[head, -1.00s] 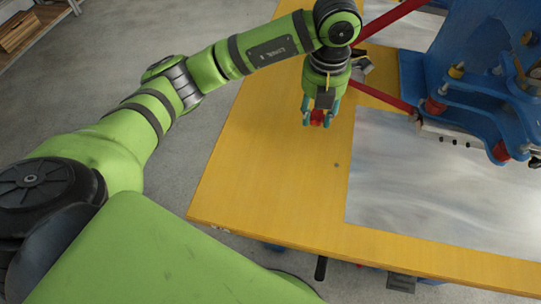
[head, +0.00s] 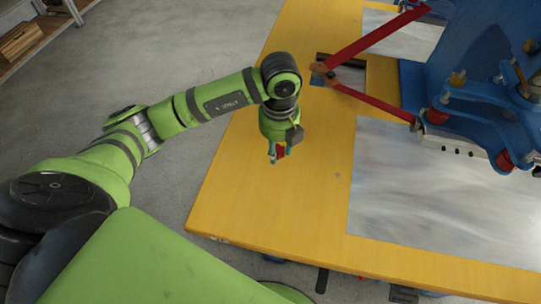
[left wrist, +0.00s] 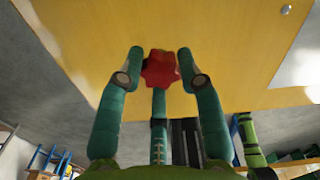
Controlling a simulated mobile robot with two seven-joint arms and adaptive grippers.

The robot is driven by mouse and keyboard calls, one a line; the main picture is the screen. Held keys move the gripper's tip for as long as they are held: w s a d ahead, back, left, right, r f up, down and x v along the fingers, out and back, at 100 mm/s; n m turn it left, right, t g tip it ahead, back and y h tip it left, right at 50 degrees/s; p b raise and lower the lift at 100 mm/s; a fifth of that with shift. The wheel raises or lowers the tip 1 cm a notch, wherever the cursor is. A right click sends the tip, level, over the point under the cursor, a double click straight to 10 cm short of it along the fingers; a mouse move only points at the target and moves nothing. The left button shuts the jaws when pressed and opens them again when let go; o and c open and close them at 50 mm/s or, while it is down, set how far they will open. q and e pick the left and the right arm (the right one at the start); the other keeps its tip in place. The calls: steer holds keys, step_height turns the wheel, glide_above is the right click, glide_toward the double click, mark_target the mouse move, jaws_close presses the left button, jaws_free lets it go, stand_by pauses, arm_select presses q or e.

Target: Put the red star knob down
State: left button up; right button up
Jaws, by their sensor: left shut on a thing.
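The red star knob (left wrist: 160,69) is between the teal fingers of my left gripper (left wrist: 162,72) in the left wrist view. In the head view the knob (head: 280,151) shows as a small red patch at the fingertips of the left gripper (head: 278,157). The gripper is shut on it and points down over the yellow table (head: 255,200), near its left side. I cannot tell whether the knob touches the table. My right gripper is not in view.
A blue machine (head: 440,60) with red arms (head: 372,37) stands at the right. A grey metal sheet (head: 430,200) covers the table's right part. The yellow surface between gripper and sheet is clear. A shelf (head: 45,35) stands far off at the upper left.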

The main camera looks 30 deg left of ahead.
mark_target(271, 168)
arm_select(q)
steer(key=shift+s+a+f, duration=0.4)
steer(key=shift+a+f, duration=0.05)
steer(key=shift+a, duration=0.2)
step_height(271, 168, down, 3)
steer(key=shift+f+p, duration=0.1)
steer(key=shift+p, duration=0.25)
steer(key=shift+f, duration=0.5)
steer(key=shift+f, duration=0.1)
steer(key=o, duration=1.1)
steer(key=shift+c, duration=0.2)
